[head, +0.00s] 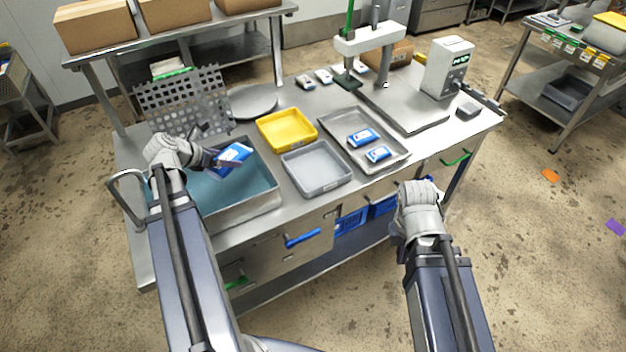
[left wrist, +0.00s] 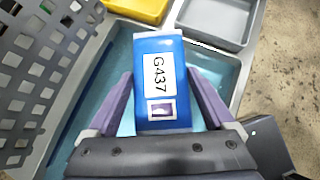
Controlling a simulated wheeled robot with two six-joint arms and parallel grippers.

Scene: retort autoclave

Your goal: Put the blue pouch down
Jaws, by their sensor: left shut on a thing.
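The blue pouch (head: 232,154) has a white label and is held by my left gripper (head: 212,156) above the water-filled basin at the left of the bench. In the left wrist view the pouch (left wrist: 160,85) shows the label "G437" and a small purple square, between the two fingers of my left gripper (left wrist: 160,112). The basin (head: 262,200) lies below it. Two other blue pouches (head: 362,138) lie apart in a metal tray (head: 398,160) to the right. My right gripper (head: 418,188) is in front of the bench; its fingers are hidden.
A yellow tray (head: 286,128) and an empty grey tray (head: 316,170) stand between basin and metal tray. A perforated plate (head: 185,100) stands upright behind the basin. A round lid (head: 252,101), a green-handled press (head: 350,60) and a white device (head: 448,68) are further back.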

